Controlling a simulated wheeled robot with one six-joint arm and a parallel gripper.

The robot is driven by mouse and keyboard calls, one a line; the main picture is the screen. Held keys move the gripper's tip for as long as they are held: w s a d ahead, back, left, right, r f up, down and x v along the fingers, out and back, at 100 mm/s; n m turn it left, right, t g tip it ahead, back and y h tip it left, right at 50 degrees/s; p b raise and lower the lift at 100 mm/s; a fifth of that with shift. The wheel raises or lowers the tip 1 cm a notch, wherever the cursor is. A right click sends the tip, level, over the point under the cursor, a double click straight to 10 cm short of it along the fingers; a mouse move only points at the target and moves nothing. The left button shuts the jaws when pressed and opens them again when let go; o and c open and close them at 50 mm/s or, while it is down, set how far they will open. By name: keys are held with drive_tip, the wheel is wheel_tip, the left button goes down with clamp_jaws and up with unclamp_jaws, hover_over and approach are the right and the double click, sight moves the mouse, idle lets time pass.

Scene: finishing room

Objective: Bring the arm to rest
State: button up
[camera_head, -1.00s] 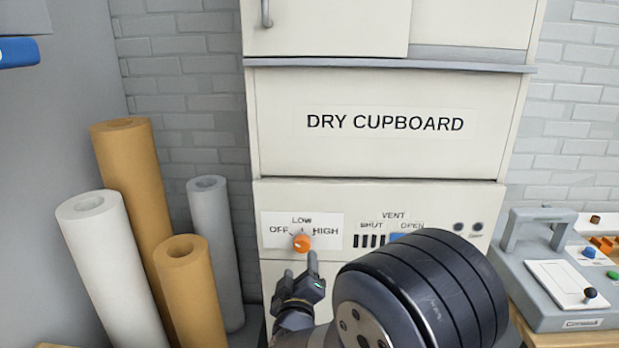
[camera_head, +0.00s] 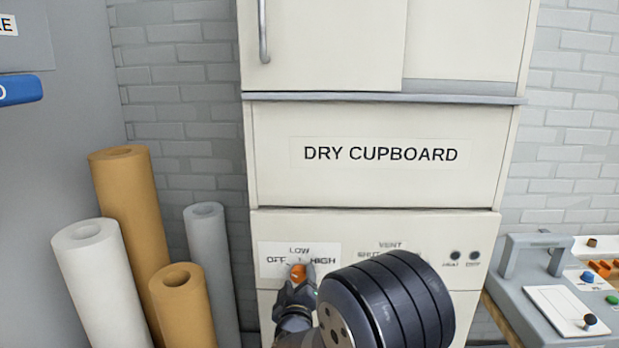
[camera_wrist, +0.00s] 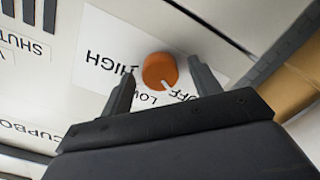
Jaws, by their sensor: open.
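My gripper (camera_head: 299,279) is open in front of the dry cupboard's control panel, at the orange knob (camera_head: 298,271). In the wrist view the orange knob (camera_wrist: 160,70) lies between the two spread fingers of my gripper (camera_wrist: 163,88), with a gap visible on each side. Its white mark points toward the space between LOW and OFF. I cannot tell how far the fingertips reach past the knob's face. My arm is stretched out low in the head view and covers part of the panel.
The dry cupboard (camera_head: 376,185) stands straight ahead. Several paper rolls lean at the left, among them a brown roll (camera_head: 135,205) and a white roll (camera_head: 105,290). A grey device (camera_head: 535,285) stands on a bench at the right. My arm hides much of the vent control.

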drive_tip(key=s+b, duration=0.2)
drive_tip(key=s, duration=0.8)
drive_tip(key=w+p, duration=0.2)
drive_tip(key=w, duration=0.8)
drive_tip(key=shift+w, duration=0.1)
drive_tip(key=shift+w+f+m, duration=0.1)
drive_tip(key=shift+m, duration=0.9)
drive_tip(key=m+b, duration=0.1)
drive_tip(key=m, duration=0.2)
drive_tip(key=shift+m, duration=0.4)
drive_tip(key=m+p, duration=0.1)
drive_tip(key=m, duration=0.4)
drive_tip(key=shift+m, duration=0.3)
drive_tip(key=shift+s+m, duration=0.3)
drive_tip(key=shift+s, duration=0.05)
drive_tip(key=s+b, duration=0.2)
drive_tip(key=s, duration=0.7)
drive_tip(key=shift+s, duration=0.35)
